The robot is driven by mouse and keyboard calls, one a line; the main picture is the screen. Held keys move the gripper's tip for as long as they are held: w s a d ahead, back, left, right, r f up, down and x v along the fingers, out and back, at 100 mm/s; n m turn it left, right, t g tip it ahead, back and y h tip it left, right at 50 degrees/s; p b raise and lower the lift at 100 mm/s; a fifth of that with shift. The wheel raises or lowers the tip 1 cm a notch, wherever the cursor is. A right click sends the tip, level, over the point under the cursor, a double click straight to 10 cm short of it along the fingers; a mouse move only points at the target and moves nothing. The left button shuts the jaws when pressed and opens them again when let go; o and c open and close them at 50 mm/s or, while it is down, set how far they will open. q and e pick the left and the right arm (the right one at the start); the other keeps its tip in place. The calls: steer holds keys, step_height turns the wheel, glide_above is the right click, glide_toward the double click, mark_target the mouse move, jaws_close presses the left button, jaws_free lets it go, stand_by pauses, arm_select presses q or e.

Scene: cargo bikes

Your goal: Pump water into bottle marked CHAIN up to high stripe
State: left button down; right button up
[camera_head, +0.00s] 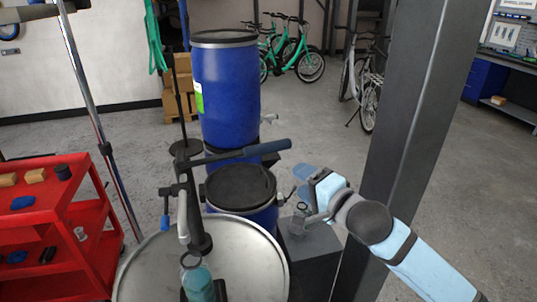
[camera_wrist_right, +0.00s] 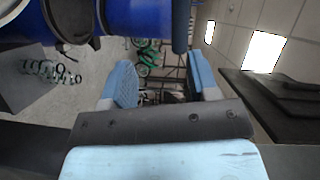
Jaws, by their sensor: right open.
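A hand pump with a dark lever ending in a blue grip (camera_head: 268,147) stands among the drums. The grip also shows in the wrist view (camera_wrist_right: 180,25), ahead of my fingers. The pump's grey spout (camera_head: 183,222) points down above a teal bottle (camera_head: 198,283) on a round metal top (camera_head: 142,270). The bottle is cut off by the lower edge; its marking, stripes and water level cannot be read. My right gripper (camera_head: 300,182) is open, below and right of the grip and apart from it. Its fingers (camera_wrist_right: 160,80) hold nothing. My left gripper is not in view.
Blue drums (camera_head: 225,95) stand behind the pump. A dark box (camera_head: 310,245) with small ringed items is below my right gripper. A dark post (camera_head: 405,120) rises close behind my right arm. A red cart (camera_head: 60,215) is at left.

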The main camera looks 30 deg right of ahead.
mark_target(273, 150)
steer(key=shift+m, duration=0.7)
steer(key=w, duration=0.4)
steer(key=w+a+r+p, duration=0.1)
steer(key=w, duration=0.4)
steer(key=w+r, duration=0.1)
steer(key=w, duration=0.3)
steer(key=shift+w+a+r+p, duration=0.1)
steer(key=shift+w+a+p, duration=0.15)
steer(key=shift+p, duration=0.1)
